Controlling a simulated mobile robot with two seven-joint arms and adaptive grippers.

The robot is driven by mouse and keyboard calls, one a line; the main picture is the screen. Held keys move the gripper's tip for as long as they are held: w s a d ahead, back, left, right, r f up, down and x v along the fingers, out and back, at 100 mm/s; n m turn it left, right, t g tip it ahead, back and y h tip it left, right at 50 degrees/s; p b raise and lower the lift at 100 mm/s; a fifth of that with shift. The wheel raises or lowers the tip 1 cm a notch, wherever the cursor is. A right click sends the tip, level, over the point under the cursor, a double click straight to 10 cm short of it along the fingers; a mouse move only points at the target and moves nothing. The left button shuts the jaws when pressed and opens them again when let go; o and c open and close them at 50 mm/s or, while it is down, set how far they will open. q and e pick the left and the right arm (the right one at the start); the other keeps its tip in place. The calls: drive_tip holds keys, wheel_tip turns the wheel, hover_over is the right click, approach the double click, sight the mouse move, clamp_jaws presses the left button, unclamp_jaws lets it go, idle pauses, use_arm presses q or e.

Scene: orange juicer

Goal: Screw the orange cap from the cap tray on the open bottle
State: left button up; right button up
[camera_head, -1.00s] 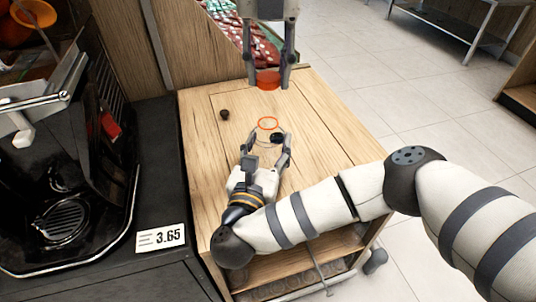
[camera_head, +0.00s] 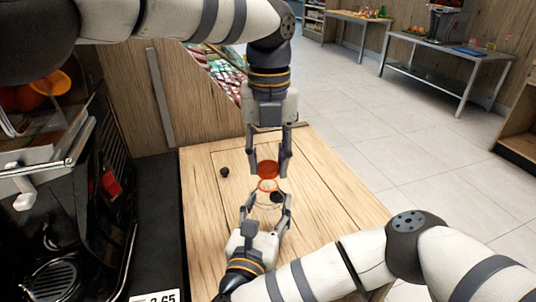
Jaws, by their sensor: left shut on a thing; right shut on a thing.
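The orange cap (camera_head: 268,169) is held between the fingertips of my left gripper (camera_head: 268,173), which reaches down from the top of the head view. The open bottle (camera_head: 266,211) is clear, with an orange ring at its mouth (camera_head: 267,185). My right gripper (camera_head: 267,203), coming from below, is shut on the bottle. The cap shows just above the bottle's ring in the picture. A narrow gap shows between them, and I cannot tell the exact height difference. The cap tray cannot be made out.
Both grippers are over a wooden table (camera_head: 330,205). A small dark round piece (camera_head: 224,172) lies on it at left, and another (camera_head: 277,197) shows by the bottle. A black juicer machine (camera_head: 95,215) stands at left. The table's right side is clear.

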use_arm(q)
drive_tip(key=shift+f, duration=0.55)
drive_tip(key=shift+f, duration=0.55)
drive_tip(key=m, duration=0.6)
drive_tip(key=shift+m, duration=0.3)
drive_tip(key=o, duration=0.7)
drive_tip(key=shift+c, duration=0.2)
drive_tip(key=shift+r, duration=0.1)
